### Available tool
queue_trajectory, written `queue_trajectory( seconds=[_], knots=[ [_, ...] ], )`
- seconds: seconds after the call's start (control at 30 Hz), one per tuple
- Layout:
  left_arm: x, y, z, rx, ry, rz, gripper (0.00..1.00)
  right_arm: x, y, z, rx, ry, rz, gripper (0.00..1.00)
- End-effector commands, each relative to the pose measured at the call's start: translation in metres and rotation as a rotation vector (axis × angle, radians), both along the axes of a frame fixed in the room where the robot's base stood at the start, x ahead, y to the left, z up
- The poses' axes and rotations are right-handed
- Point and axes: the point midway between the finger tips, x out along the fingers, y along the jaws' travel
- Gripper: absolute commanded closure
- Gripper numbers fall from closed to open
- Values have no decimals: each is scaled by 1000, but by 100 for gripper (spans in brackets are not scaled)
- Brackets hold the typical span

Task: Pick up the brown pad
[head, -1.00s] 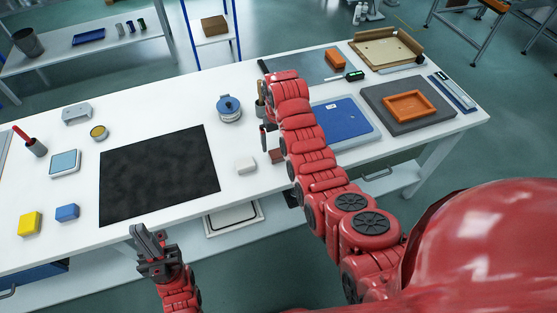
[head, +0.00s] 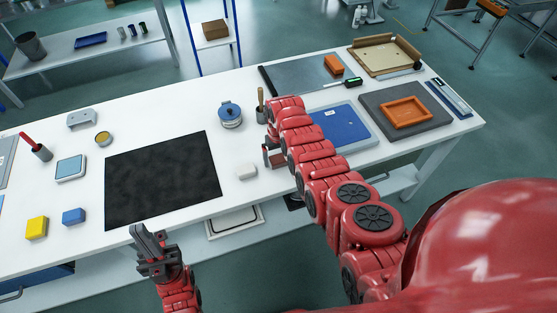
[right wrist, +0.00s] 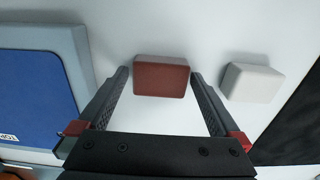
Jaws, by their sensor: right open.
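The brown pad (right wrist: 161,77) is a small reddish-brown block lying on the white table in the right wrist view. My right gripper (right wrist: 160,85) is open, with one finger on each side of the pad and small gaps visible between fingers and pad. In the head view a bit of the brown pad (head: 278,161) shows beside my right arm, which hides most of that gripper. My left gripper (head: 152,243) is off the table's front edge, away from the pad; whether its fingers are apart is unclear.
A white block (right wrist: 252,82) sits close to the right finger in the right wrist view. A blue panel (right wrist: 38,85) on a grey base lies to the left. A black mat (head: 160,180) covers the table's middle left. A blue-topped round container (head: 230,114) stands behind.

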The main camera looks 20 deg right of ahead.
Motion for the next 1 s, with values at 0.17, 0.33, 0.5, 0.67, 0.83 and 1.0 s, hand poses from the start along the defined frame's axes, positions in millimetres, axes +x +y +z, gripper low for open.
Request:
queue_trajectory(
  seconds=[0.17,0.33,0.5,0.67,0.83,1.0],
  knots=[
    [0,0,0,0,0,0,100,0,0,0,0,1,0,4],
    [0,0,0,0,0,0,100,0,0,0,0,1,0,34],
    [0,0,0,0,0,0,100,-1,0,0,0,1,0,65],
    [0,0,0,0,0,0,100,-1,0,0,0,2,0,82],
    [0,0,0,0,0,0,100,-1,0,0,0,2,0,82],
    [0,0,-2,0,0,0,100,-1,0,2,1,3,1,82]
  ],
)
